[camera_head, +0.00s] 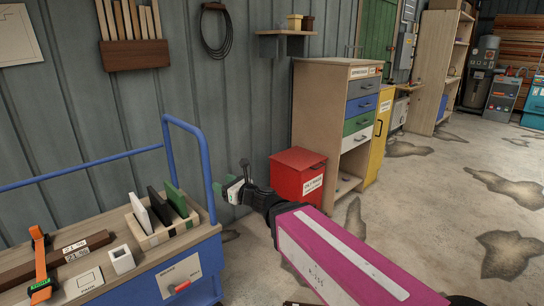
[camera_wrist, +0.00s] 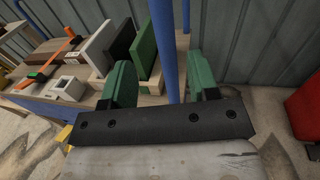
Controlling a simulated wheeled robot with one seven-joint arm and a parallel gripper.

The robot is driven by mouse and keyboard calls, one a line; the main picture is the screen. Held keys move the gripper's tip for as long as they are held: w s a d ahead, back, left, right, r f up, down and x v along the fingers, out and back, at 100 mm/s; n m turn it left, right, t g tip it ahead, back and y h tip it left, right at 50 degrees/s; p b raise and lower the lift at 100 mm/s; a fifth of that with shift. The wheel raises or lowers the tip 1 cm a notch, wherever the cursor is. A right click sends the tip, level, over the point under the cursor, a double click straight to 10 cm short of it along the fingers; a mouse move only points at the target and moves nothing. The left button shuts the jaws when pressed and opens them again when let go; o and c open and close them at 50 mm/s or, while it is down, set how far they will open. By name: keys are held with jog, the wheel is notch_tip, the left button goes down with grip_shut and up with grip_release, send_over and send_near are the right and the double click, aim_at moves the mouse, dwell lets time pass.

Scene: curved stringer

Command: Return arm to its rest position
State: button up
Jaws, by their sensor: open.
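My gripper (camera_head: 226,184) is at the end of my magenta arm, just right of the blue-railed cart (camera_head: 190,265) in the head view. In the wrist view my gripper (camera_wrist: 162,88) shows two green fingers spread apart, with nothing between them but the view of the cart's blue post beyond. The fingers look clear of the cart's contents, though the exact gap to the post cannot be told. My arm reaches in from the lower right of the head view.
The cart carries a rack (camera_head: 160,228) with white, black and green panels, an orange clamp (camera_head: 40,265) and a white block (camera_head: 121,260). A red cabinet (camera_head: 297,178) and a wooden drawer unit (camera_head: 318,110) stand behind my arm. Open floor (camera_head: 440,210) lies to the right.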

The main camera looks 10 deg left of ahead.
jog(key=w+d+f+n+g+h, duration=0.1)
jog(key=d+f+n+h, duration=0.2)
jog(key=d+f+n, duration=0.3)
jog(key=w+d+f+n+g+h, duration=0.2)
jog(key=d+f+n+h, duration=0.2)
jog(key=d+f, duration=0.5)
jog(key=w+d+f+n+g+h, duration=0.1)
jog(key=d+f+n+h, duration=0.3)
jog(key=d, duration=1.3)
notch_tip(320, 180, down, 4)
jog(key=n+g, duration=0.1)
jog(key=n, duration=0.4)
jog(key=shift+w+d+r, duration=0.2)
jog(key=shift+w+r, duration=0.05)
jog(key=shift+w, duration=0.05)
jog(key=s+d+f+n+g+h, duration=0.1)
jog(key=d, duration=0.4)
jog(key=s+d+f+n+g+h, duration=0.1)
jog(key=d+f+h, duration=0.1)
jog(key=d, duration=0.3)
jog(key=s+d+f+n+h, duration=0.1)
jog(key=d+n+h, duration=0.1)
jog(key=d, duration=0.3)
jog(key=shift+s+d+f+g, duration=0.1)
jog(key=shift+d+f+g, duration=0.1)
jog(key=shift+g, duration=0.2)
jog(key=shift+c, duration=0.3)
